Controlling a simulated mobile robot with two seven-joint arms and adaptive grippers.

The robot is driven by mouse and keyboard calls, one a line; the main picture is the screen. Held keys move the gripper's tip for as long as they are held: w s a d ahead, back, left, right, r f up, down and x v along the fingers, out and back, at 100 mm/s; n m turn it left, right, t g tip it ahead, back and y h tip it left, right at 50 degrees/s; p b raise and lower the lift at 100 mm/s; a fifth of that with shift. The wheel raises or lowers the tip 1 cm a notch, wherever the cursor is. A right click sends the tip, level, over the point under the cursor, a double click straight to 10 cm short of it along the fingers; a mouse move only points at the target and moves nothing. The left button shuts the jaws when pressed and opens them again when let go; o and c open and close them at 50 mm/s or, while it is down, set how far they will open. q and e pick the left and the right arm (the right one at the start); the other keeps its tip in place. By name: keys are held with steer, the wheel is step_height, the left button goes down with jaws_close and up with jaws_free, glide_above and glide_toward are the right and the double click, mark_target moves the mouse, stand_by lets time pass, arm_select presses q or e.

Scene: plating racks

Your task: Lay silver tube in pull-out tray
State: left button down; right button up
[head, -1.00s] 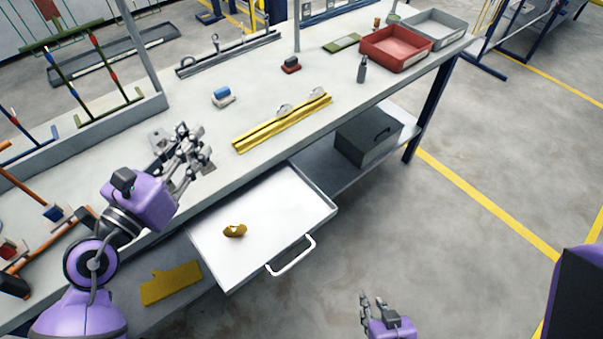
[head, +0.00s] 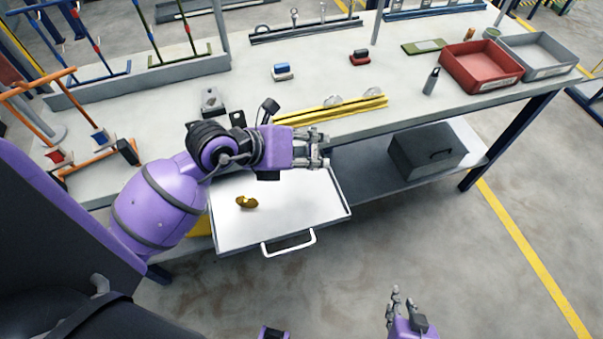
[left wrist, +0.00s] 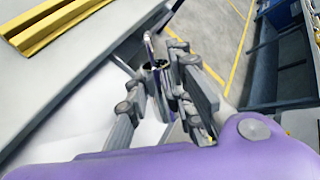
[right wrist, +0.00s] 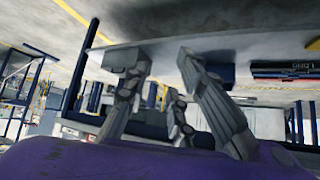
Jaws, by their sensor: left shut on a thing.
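The pull-out tray (head: 305,208) is a white drawer, open below the front edge of the bench. My left gripper (head: 324,150) is over the bench's front edge at the tray's back right, pointing right. In the left wrist view it is shut on the silver tube (left wrist: 158,68), a small shiny piece with a dark open end, mostly hidden by the fingers. The tube is hardly visible in the head view. My right gripper (head: 396,305) is low in front of the bench, right of the tray. In the right wrist view (right wrist: 158,60) its fingers are apart and empty.
A gold part (head: 246,202) lies in the tray's left half; the rest of its floor is clear. The tray's handle (head: 288,243) sticks out in front. A yellow rail (head: 345,108) lies on the bench behind my left gripper. A dark box (head: 428,150) sits on the lower shelf.

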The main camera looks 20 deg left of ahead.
mark_target(301, 195)
arm_select(q)
steer(key=f+n+g, duration=0.1)
steer(key=f+n, duration=0.1)
steer(key=s+a+f+n, duration=0.1)
steer(key=f+n, duration=0.1)
steer(key=s+a+f+n+g, duration=0.1)
steer(key=f+n, duration=0.1)
steer(key=f, duration=0.1)
steer(key=shift+n+g+p, duration=0.3)
steer(key=shift+n+p, duration=0.05)
steer(key=shift+n, duration=0.05)
arm_select(e)
steer(key=shift+w+a+r, duration=0.2)
steer(key=shift+a+r, duration=0.15)
steer(key=shift+a, duration=0.05)
arm_select(q)
steer(key=shift+s, duration=0.1)
arm_select(e)
steer(key=shift+d, duration=0.2)
arm_select(q)
steer(key=shift+f+b, duration=0.35)
steer(key=shift+f, duration=0.85)
steer(key=shift+f+b, duration=0.3)
steer(key=shift+f, duration=1.3)
arm_select(e)
steer(key=shift+s+d+f, duration=0.3)
steer(key=shift+s+f, duration=0.35)
steer(key=shift+f, duration=0.2)
steer(key=shift+w, duration=0.1)
